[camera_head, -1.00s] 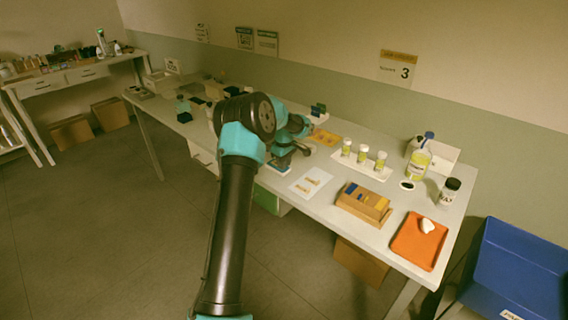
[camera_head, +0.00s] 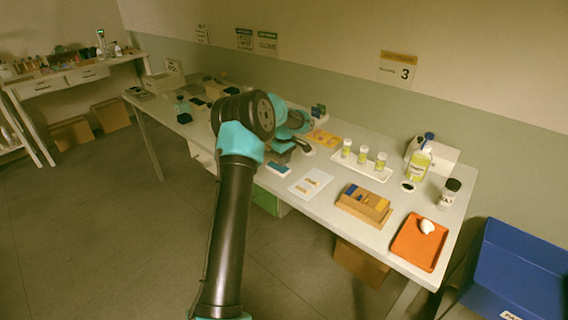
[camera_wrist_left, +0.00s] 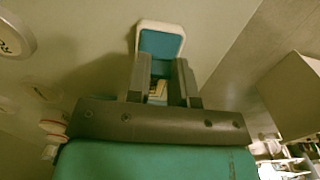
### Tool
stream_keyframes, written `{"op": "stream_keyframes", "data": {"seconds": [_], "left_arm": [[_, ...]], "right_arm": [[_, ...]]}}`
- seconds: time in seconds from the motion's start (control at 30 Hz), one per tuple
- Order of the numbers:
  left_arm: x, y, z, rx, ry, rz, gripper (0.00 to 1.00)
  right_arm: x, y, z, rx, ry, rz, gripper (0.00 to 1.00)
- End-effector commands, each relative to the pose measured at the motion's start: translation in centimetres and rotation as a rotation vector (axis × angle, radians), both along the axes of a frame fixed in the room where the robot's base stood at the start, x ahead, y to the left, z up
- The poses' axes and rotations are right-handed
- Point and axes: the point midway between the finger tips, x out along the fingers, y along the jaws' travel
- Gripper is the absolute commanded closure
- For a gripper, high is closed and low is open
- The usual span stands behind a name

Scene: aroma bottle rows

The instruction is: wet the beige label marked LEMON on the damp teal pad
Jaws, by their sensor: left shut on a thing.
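The teal pad (camera_head: 278,168) lies in a small white tray near the front edge of the table, and it also shows in the left wrist view (camera_wrist_left: 161,46). My left gripper (camera_head: 301,147) is just behind the pad in the head view, partly hidden by my own arm. In the left wrist view its fingers (camera_wrist_left: 161,85) are closed on a small beige label (camera_wrist_left: 157,90), with the pad beyond the fingertips. The lettering on the label is too small to read. I cannot tell the exact gap between label and pad. My right gripper is not in view.
A white sheet (camera_head: 297,191) with beige labels (camera_head: 308,186) lies right of the pad. Further right stand a card box (camera_head: 361,208), a white tray (camera_head: 375,175) with three small bottles, a pump bottle (camera_head: 419,163) and an orange tray (camera_head: 407,250).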

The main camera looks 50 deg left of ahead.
Motion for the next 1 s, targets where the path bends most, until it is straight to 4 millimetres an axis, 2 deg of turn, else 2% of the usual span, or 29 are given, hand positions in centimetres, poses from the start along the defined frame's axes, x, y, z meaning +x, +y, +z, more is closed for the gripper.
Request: {"op": "stream_keyframes", "data": {"seconds": [0.7,1.0], "left_arm": [[0.1,0.0,4.5,0.001,-0.001,0.000,1.00],[0.0,0.0,4.8,0.001,-0.001,0.000,1.00]], "right_arm": [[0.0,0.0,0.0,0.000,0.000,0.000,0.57],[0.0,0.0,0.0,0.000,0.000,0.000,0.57]]}}
